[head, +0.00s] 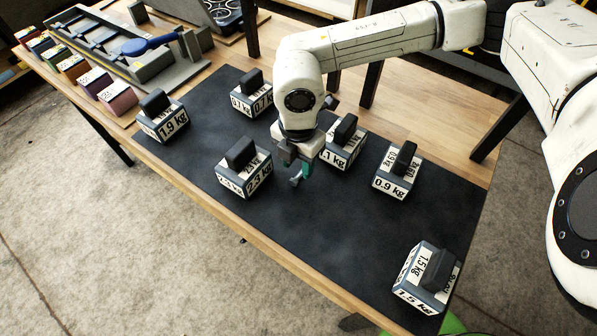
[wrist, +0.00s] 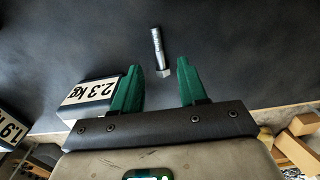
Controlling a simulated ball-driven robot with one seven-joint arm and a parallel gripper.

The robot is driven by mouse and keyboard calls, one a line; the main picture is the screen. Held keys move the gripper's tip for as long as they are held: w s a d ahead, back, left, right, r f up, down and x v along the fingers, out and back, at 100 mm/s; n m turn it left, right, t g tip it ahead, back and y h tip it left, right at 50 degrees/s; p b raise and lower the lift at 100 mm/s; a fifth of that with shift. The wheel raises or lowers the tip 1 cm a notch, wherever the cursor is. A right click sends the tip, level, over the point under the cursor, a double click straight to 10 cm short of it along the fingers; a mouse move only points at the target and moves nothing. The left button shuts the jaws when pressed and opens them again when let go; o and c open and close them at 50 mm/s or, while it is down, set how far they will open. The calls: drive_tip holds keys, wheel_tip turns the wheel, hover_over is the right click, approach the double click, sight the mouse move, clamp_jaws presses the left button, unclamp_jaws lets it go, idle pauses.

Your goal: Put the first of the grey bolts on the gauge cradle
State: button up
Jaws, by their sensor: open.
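One grey bolt (wrist: 157,48) lies on the dark mat in the wrist view, its hex head toward my gripper. In the head view my gripper (head: 299,174) points down over the mat, just right of the 2.3 kg block. A long grey fixture with a blue handle (head: 150,44) is at the table's upper left; I cannot tell whether it is the gauge cradle.
The 2.3 kg block (head: 243,178) stands close left of my gripper. Also on the mat (head: 330,240) are the 1.9 kg block (head: 163,120), 0.9 kg block (head: 396,178), 1.5 kg block (head: 427,279) and others. Coloured blocks (head: 117,99) line the left edge. The mat's front middle is clear.

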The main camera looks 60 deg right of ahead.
sight(298, 175)
drive_tip(key=shift+f, duration=1.6)
clamp_jaws()
